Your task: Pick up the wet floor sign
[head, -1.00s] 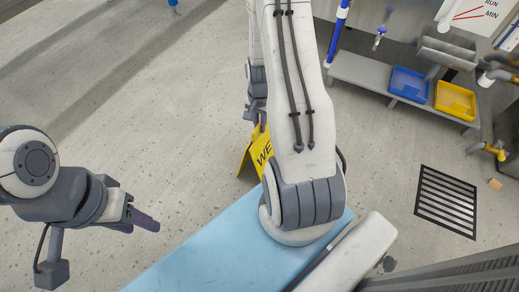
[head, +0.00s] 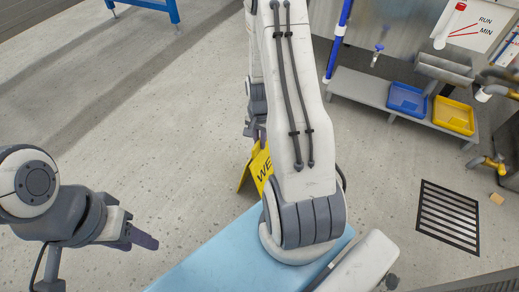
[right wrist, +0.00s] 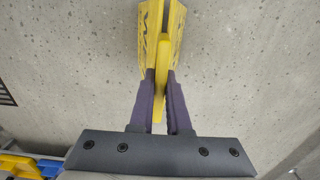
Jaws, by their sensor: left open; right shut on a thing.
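The wet floor sign (head: 262,168) is yellow with black letters, of which "WE" can be read. It stands spread on the floor in the head view, partly hidden behind my right arm. My right gripper (right wrist: 160,82) is shut on the top of the sign (right wrist: 162,52), with its two purple fingers on either side. In the head view my right gripper is mostly hidden by my arm. My left gripper (head: 143,240) is at the lower left, open and empty, well apart from the sign.
A grey shelf (head: 365,82) with a blue tray (head: 407,99) and a yellow tray (head: 453,115) stands at the right. A floor drain grate (head: 448,217) lies below it. A blue frame (head: 150,6) is at the top left. The floor left of the sign is clear.

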